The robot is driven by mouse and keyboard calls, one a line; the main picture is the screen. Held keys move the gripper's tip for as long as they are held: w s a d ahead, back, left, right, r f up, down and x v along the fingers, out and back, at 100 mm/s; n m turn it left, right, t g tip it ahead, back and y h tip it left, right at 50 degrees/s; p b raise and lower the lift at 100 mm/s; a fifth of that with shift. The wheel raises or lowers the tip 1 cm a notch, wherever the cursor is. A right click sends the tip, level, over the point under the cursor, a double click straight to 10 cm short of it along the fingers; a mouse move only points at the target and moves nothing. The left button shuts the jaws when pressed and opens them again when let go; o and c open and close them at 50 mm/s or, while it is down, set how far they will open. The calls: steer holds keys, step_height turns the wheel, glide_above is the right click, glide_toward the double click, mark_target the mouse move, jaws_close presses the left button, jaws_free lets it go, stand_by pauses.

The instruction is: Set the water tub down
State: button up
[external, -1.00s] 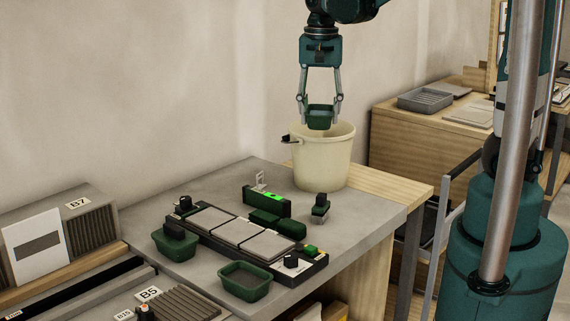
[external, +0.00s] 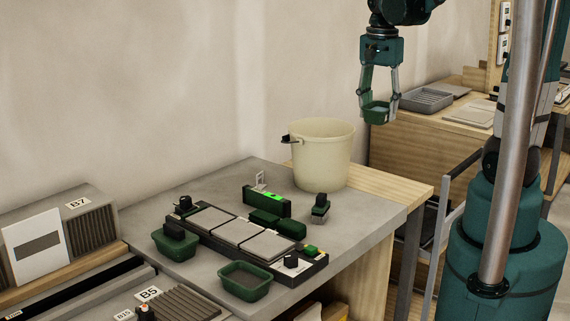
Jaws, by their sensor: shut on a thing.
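My gripper (external: 378,112) is shut on a small green tub (external: 377,115), which hangs upright in the air between the two fingers. Something pale bluish, looking like water, shows inside the tub. The tub is to the right of the cream bucket (external: 321,158) and in front of the wooden side bench. The bucket stands at the back of the grey worktop (external: 375,205); its inside is mostly hidden.
A black frame with several grey tiles (external: 238,231) lies on the worktop. Green tubs stand beside it, one at the left (external: 172,245) and one in front (external: 245,281). A green level (external: 266,201) and a black-handled tool (external: 320,208) are near the bucket. The worktop's right front is fairly clear.

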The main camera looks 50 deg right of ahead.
steer(key=s+d+m, duration=0.1)
steer(key=s+d, duration=0.1)
steer(key=d, duration=0.1)
steer(key=shift+s+f, duration=0.1)
steer(key=shift+s, duration=0.2)
steer(key=shift+s+f, duration=0.15)
steer(key=shift+f, duration=0.1)
glide_above(387, 190)
step_height(387, 190, down, 11)
steer(key=shift+r, duration=0.2)
steer(key=shift+s+a, duration=0.1)
steer(key=shift+f, duration=0.15)
steer(key=shift+f+b, duration=0.45)
steer(key=shift+f, duration=2.3)
steer(key=shift+f+b, duration=0.35)
steer(key=shift+f, duration=1.75)
steer(key=shift+f, duration=0.2)
